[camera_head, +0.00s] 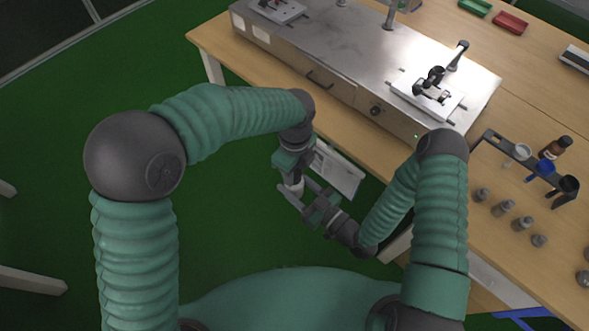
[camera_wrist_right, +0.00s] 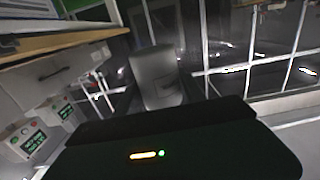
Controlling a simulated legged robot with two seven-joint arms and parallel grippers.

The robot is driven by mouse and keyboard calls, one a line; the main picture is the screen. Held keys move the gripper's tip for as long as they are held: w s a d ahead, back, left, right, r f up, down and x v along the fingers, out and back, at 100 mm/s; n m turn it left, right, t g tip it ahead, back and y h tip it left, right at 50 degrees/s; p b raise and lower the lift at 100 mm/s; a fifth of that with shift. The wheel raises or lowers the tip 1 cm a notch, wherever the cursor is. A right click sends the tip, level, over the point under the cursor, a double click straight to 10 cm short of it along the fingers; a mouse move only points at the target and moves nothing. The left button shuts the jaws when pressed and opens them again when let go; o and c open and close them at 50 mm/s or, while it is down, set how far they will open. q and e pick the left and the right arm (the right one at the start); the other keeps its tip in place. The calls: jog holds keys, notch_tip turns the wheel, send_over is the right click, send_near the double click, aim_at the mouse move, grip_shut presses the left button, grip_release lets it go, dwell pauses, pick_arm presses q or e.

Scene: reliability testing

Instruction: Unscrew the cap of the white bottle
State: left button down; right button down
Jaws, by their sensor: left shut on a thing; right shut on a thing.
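The white bottle (camera_head: 297,186) shows in the head view as a small pale patch between my two grippers, held in the air in front of the bench. Most of it is hidden by the fingers. My left gripper (camera_head: 292,174) comes down from above and is shut at the bottle's upper end, where the cap is; the cap itself is hidden. My right gripper (camera_head: 299,197) reaches in from the lower right and is shut around the bottle below the left one.
A wooden bench (camera_head: 355,145) with a metal-topped unit (camera_head: 345,50) lies beyond my arms. A dark rack (camera_head: 532,163) with cups, a brown bottle (camera_head: 555,147) and several small grey bottles (camera_head: 503,208) stand at the right. Green floor (camera_head: 225,225) is free at the left.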

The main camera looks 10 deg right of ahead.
pick_arm(q)
jog(key=n, duration=0.5)
jog(key=shift+d+n, duration=0.1)
jog(key=shift+n, duration=0.3)
jog(key=n, duration=0.3)
jog(key=shift+r+n, duration=0.1)
jog(key=shift+n, duration=0.2)
jog(key=n, duration=0.5)
jog(key=shift+n, duration=0.4)
jog(key=n, duration=0.3)
jog(key=shift+d+n, duration=0.1)
jog(key=shift+n, duration=0.3)
jog(key=c, duration=1)
grip_release()
